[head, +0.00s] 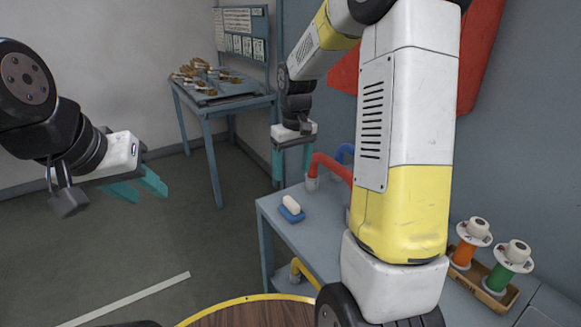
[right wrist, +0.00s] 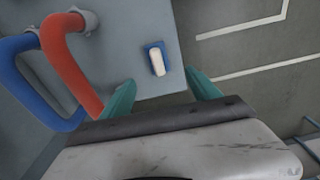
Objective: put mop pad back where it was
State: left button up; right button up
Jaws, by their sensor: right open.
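A small white rounded piece (head: 292,204) lies on a blue block (head: 289,214) on the grey bench top (head: 318,236). I take this to be the mop pad, but cannot be sure which part is the pad. In the right wrist view the white piece (right wrist: 157,62) and blue block (right wrist: 164,48) lie ahead, between the lines of my fingers. My right gripper (head: 292,158) points down, open and empty, above and behind the block, apart from it; its teal fingers show in the right wrist view (right wrist: 163,92). My left gripper (head: 138,187) is open and empty, over the floor at left.
Red (head: 332,168) and blue (head: 344,152) bent hoses stand on the bench beside my right gripper. Orange (head: 464,252) and green (head: 497,277) spools sit in a tray at right. A table (head: 205,107) with several brass parts stands behind. Floor at left is clear.

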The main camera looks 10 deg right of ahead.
jog(key=s+r+m+t, duration=0.1)
jog(key=s+r, duration=0.3)
jog(key=s, duration=0.3)
jog(key=s+a+r+m+t+y, duration=0.1)
jog(key=s+r, duration=0.3)
jog(key=s, duration=0.4)
jog(key=s+a+r+m+t+y, duration=0.1)
jog(key=s+r+t, duration=0.2)
jog(key=s+r, duration=0.2)
jog(key=shift+s, duration=1.15)
